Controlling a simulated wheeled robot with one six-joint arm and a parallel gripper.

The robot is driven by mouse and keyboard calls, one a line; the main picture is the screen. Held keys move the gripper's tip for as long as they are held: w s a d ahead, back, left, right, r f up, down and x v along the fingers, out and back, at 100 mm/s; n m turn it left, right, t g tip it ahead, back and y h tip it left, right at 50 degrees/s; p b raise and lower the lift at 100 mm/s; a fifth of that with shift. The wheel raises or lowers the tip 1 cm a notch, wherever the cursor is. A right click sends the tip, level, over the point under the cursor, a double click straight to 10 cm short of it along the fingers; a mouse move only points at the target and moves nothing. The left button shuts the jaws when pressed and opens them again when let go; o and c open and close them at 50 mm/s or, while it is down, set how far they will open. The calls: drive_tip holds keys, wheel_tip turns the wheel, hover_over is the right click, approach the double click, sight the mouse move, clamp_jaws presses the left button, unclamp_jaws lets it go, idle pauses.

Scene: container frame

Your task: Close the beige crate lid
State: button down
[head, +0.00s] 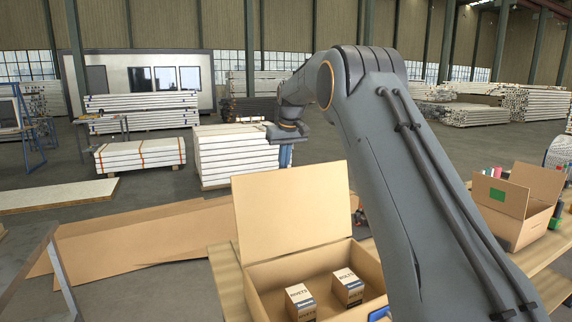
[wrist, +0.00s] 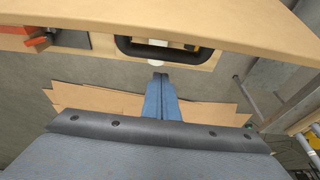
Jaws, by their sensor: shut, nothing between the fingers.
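The beige crate (head: 262,284) stands on a wooden table with its lid (head: 290,210) open, standing up at the back and leaning slightly away. Two small cartons, one (head: 300,302) at left and one (head: 347,287) at right, sit inside it. My gripper (head: 286,155) is behind the lid near its top edge, with its blue fingers pointing down and partly hidden by the lid. In the wrist view the fingers (wrist: 160,80) are shut and empty, and a beige panel (wrist: 180,18), seemingly the lid, crosses the top. I see no clear contact with it.
An open cardboard box (head: 515,203) with a green patch stands on the table at right, near some small items. A black handle-like loop (wrist: 158,50) shows beyond the fingers in the wrist view. Flattened cardboard (head: 150,240) lies on the floor behind the table.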

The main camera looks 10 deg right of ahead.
drive_tip(key=shift+s+d+f+p, duration=0.1)
drive_tip(key=shift+s+d+p, duration=0.1)
drive_tip(key=shift+s+p, duration=0.55)
drive_tip(key=shift+s+b, duration=0.25)
drive_tip(key=shift+b, duration=0.1)
